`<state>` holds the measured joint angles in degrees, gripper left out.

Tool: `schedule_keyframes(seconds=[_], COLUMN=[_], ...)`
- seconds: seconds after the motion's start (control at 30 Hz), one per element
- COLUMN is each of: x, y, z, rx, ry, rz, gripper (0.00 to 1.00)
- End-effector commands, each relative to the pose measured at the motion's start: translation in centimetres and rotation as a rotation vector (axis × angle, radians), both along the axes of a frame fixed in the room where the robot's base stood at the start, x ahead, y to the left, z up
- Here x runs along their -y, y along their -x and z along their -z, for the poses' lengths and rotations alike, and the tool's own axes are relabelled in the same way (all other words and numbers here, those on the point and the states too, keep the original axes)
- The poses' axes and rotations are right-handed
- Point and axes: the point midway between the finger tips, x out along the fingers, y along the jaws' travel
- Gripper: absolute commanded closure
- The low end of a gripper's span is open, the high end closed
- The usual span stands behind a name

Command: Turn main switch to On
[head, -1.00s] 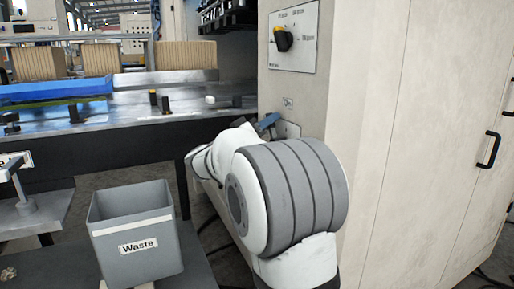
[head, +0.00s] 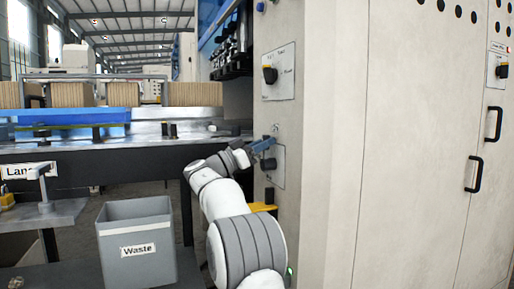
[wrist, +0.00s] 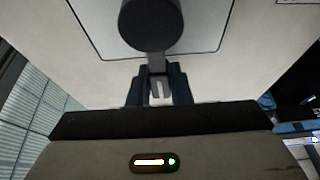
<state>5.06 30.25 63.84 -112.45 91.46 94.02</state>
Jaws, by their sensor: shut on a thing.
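The main switch appears in the wrist view as a round black knob (wrist: 151,22) on a pale plate with a dark outline. A narrow grey handle runs from the knob down between my blue fingers. My gripper (wrist: 160,88) is shut on this handle. In the head view my gripper (head: 263,144) is at the lower switch plate (head: 278,169) on the cream cabinet, its blue fingers against the top of the plate. The fingers and wrist partly hide the plate there. I cannot read the switch's position.
A second panel with a black and yellow knob (head: 269,74) is higher on the cabinet (head: 330,130). A yellow part (head: 262,207) sticks out below the lower plate. A grey waste bin (head: 137,270) stands left of my arm. The machine bed (head: 100,150) lies behind.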

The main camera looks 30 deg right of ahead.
Motion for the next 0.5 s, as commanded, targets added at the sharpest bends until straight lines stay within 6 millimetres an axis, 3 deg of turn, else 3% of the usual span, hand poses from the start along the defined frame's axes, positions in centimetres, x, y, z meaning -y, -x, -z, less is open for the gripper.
schedule_keyframes(seconds=[0.43, 0.47, 0.5], x=[-0.34, -0.35, -0.37], y=[-0.18, -0.18, -0.18], z=[0.24, 0.24, 0.21], rx=[0.012, 0.012, 0.012], ry=[-0.004, -0.004, -0.003], rz=[-0.001, -0.001, -0.001], gripper=[1.0, 0.79, 0.76])
